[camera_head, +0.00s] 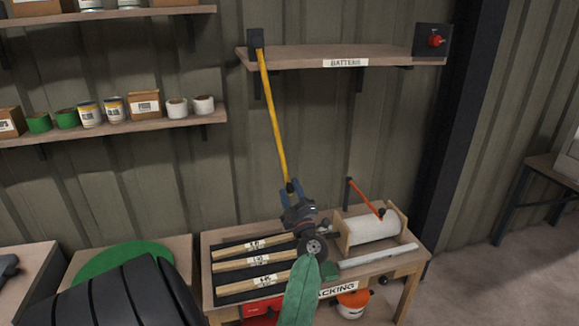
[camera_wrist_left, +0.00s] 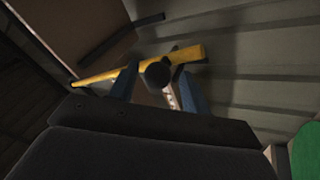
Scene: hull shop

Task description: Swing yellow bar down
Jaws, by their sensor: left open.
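The yellow bar (camera_head: 272,115) hangs from a dark bracket (camera_head: 256,39) at the left end of the battens shelf. It slants down slightly to the right and ends in a black knob. My left gripper (camera_head: 291,186) is at this lower end, its blue fingers apart. In the left wrist view the yellow bar (camera_wrist_left: 105,73) crosses beyond the fingers, and the round black knob (camera_wrist_left: 158,72) shows between the open left gripper's fingers (camera_wrist_left: 160,80). I cannot tell whether either finger touches it. My right gripper is not in view.
Below is a packing bench (camera_head: 405,262) with labelled wooden strips (camera_head: 252,262) and a white roll (camera_head: 370,227) with an orange-handled lever (camera_head: 365,200). The battens shelf (camera_head: 390,54) is above, with a red knob (camera_head: 436,41) at its right. Shelves with cans are left.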

